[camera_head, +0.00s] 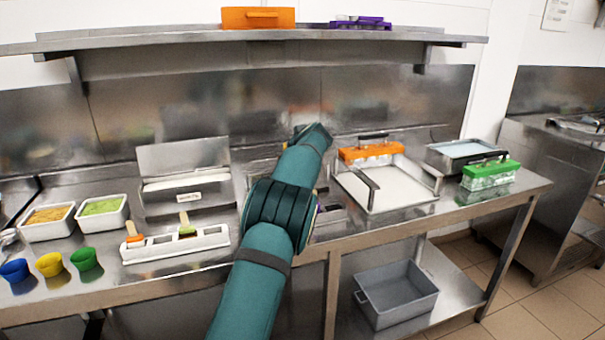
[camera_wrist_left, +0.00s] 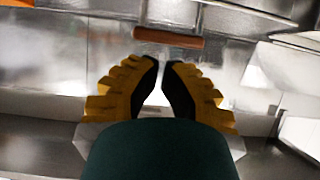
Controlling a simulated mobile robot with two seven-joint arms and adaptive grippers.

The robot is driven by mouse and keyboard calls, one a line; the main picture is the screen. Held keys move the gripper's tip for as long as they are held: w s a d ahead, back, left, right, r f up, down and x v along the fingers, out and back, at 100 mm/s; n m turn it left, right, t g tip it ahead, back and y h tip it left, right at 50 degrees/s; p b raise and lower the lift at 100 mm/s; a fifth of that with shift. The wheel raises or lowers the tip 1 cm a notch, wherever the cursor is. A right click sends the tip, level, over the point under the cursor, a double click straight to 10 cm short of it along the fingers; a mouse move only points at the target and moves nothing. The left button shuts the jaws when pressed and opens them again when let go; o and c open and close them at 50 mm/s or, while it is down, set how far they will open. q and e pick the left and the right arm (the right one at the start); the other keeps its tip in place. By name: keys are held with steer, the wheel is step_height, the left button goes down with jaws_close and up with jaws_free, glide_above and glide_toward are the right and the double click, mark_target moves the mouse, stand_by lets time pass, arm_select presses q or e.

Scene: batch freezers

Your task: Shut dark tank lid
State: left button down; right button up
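A brown handle bar (camera_wrist_left: 168,38) lies across a shiny steel surface in the left wrist view, just beyond my fingertips; I cannot tell for sure that this is the dark tank's lid. My left gripper (camera_wrist_left: 162,64), with yellow and black fingers, has its tips almost together with nothing seen between them, apart from the bar. In the head view my teal left arm reaches over the counter to the back, and its wrist hides the gripper and what lies behind it. A steel tank (camera_head: 187,198) with a raised lid (camera_head: 184,155) stands left of the arm. My right gripper is out of view.
A white holder (camera_head: 160,247) with popsicles, food pans (camera_head: 47,222) and coloured cups (camera_head: 50,264) stand at left. A tray (camera_head: 388,190), an orange-topped mould (camera_head: 371,154) and a green-topped mould (camera_head: 489,173) stand at right. A shelf (camera_head: 150,38) runs above.

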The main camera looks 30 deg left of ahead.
arm_select(q)
steer(key=s+d+f, duration=0.4)
steer(key=shift+d+f+b, duration=0.15)
steer(key=shift+f+b, duration=0.2)
steer(key=shift+b, duration=0.1)
